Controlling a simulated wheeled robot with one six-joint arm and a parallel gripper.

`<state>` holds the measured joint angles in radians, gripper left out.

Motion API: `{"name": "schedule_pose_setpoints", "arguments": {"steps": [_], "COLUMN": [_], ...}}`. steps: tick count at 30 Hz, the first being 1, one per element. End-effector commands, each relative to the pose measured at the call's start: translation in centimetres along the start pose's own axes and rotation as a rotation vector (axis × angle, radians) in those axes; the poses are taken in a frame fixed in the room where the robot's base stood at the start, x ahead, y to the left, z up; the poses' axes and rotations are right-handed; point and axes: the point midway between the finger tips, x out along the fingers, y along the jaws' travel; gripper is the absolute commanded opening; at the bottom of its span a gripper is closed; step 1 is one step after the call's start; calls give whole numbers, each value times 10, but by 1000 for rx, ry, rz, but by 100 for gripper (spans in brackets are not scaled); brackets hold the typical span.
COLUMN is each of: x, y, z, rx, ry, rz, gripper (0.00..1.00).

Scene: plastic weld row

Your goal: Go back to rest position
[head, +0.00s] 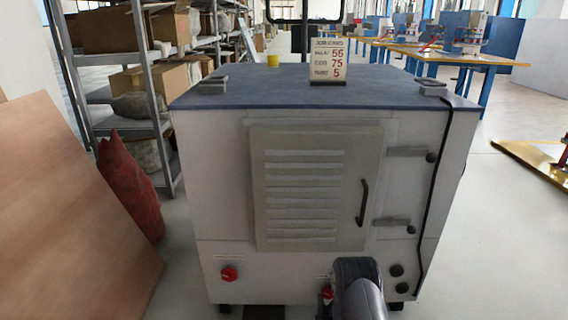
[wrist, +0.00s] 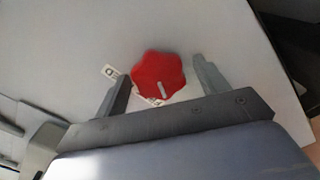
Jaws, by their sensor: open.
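My gripper (wrist: 158,85) shows in the wrist view with its two fingers spread wide apart and nothing held between them. A red lobed knob (wrist: 160,75) with a pale pointer mark sits on the white panel just beyond and between the fingertips; I cannot tell the exact gap. In the head view my dark arm link rises at the bottom centre, in front of the lower part of a white cabinet (head: 210,160). A red knob (head: 327,292) shows partly beside that link, and another red knob (head: 229,274) is at the cabinet's lower left. The gripper itself is hidden in the head view.
The cabinet has a louvred door (head: 315,190) with a dark handle (head: 363,202). A wooden board (head: 70,210) and a red sack (head: 130,187) stand at left, beside loaded shelves (head: 135,130). The floor (head: 500,240) at right is clear up to a yellow-edged plate (head: 535,160).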

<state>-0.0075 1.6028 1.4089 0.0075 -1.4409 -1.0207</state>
Motion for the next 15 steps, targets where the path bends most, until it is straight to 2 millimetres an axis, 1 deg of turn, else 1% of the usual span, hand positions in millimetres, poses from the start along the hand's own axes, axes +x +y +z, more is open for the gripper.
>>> {"name": "schedule_pose_setpoints", "arguments": {"steps": [15], "x": [0], "y": [2], "z": [0], "rx": [419], "ry": [0], "rz": [0], "gripper": [69]}}
